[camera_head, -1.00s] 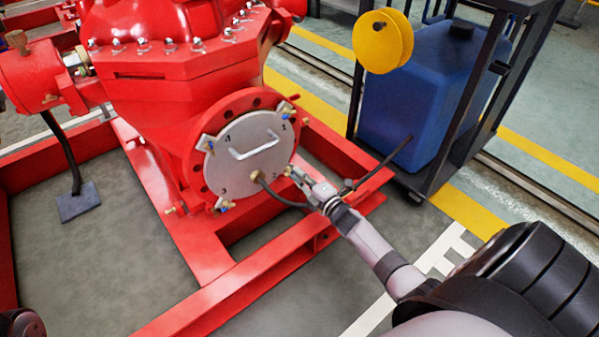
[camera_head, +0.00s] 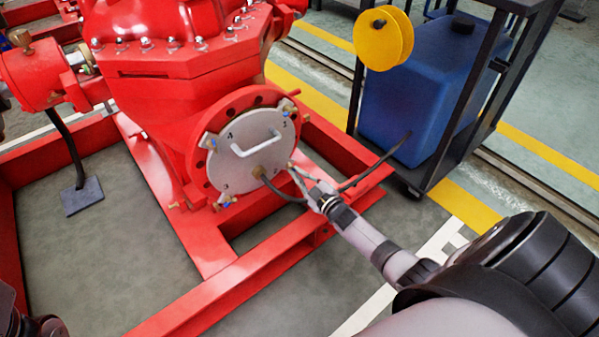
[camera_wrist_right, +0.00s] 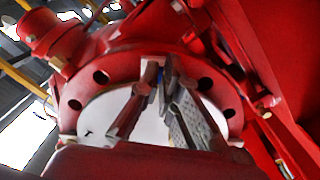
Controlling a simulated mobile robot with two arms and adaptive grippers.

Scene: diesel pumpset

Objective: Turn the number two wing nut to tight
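A round grey plate (camera_head: 232,172) with a white handle closes a red flange, with numbers by its wing nuts. Wing nut four (camera_head: 208,141) shows at the upper left, one (camera_head: 287,115) at the upper right, three (camera_head: 224,200) at the lower left. My right gripper (camera_head: 291,169) is at the plate's lower right edge, at the number two position, and largely hides that nut. In the right wrist view the fingertips (camera_wrist_right: 159,68) are close together, with a small blue piece (camera_wrist_right: 153,96) between or just behind them. Whether they grip it is unclear.
A black hose with a brass fitting (camera_head: 259,171) leaves the plate and passes close by my right gripper. A red frame rail (camera_head: 215,295) runs below. A dark cart with a blue tank (camera_head: 425,90) and yellow reel (camera_head: 383,38) stands at the right.

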